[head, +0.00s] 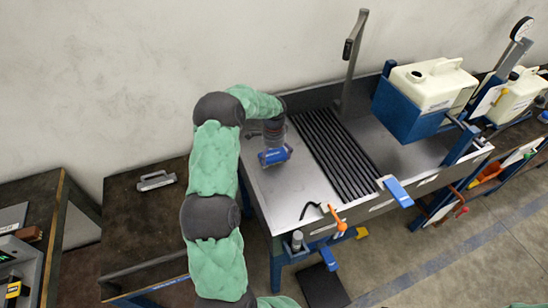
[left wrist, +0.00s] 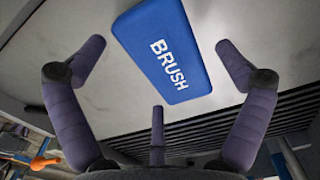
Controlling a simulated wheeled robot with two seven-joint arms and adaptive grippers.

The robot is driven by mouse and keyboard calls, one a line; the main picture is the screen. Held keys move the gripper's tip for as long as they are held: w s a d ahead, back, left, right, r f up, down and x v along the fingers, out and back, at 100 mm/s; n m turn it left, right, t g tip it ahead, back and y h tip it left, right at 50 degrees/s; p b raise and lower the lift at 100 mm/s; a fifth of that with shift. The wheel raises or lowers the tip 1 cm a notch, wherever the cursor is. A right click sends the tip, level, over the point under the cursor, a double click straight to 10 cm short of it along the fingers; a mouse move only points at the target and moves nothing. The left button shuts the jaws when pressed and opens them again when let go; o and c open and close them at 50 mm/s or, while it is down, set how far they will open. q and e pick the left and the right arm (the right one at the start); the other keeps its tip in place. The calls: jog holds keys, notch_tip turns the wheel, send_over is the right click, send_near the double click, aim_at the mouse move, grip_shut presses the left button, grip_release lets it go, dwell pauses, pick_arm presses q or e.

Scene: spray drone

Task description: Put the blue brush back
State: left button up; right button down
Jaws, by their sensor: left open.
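The blue brush (head: 275,156) sits on the grey metal sink bench (head: 290,195), left of the dark slats. In the left wrist view the brush (left wrist: 163,50) is a blue block with white "BRUSH" lettering, tilted in the picture. My left gripper (head: 273,132) is right at the brush, with the arm reaching in from the left. In the left wrist view the fingers of my left gripper (left wrist: 158,60) are spread around the brush, with visible gaps; none clearly touches it. The brush's underside is hidden. My right gripper is not in view.
Dark slats (head: 335,155) cover the bench middle, with a tall grey post (head: 352,60) behind. A white jug (head: 433,82) sits in a blue holder at right. A blue tag (head: 398,191) and an orange-handled tool (head: 337,217) are at the front edge. A dark table (head: 130,225) stands left.

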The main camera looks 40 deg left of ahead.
aim_at(274, 157)
pick_arm(q)
notch_tip(274, 157, up, 10)
jog(key=p, duration=0.1)
jog(key=shift+p, duration=0.4)
jog(key=shift+s+f, duration=0.1)
dwell(2.3)
